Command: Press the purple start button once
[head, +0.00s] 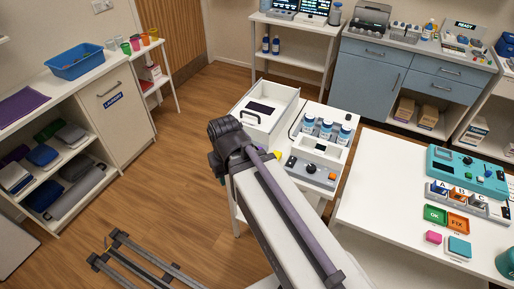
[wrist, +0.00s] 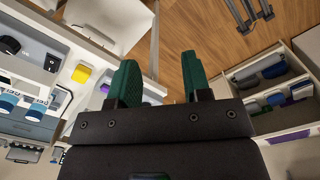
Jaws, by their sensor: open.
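A teal device (head: 468,170) with small buttons stands on the right table. My gripper (wrist: 160,82) shows in the wrist view with two green fingers apart and nothing between them. In the head view my arm crosses the small table's front left, and the fingers are hidden.
A yellow piece (wrist: 82,74) shows near the machine in the wrist view. The wooden floor at left is mostly open.

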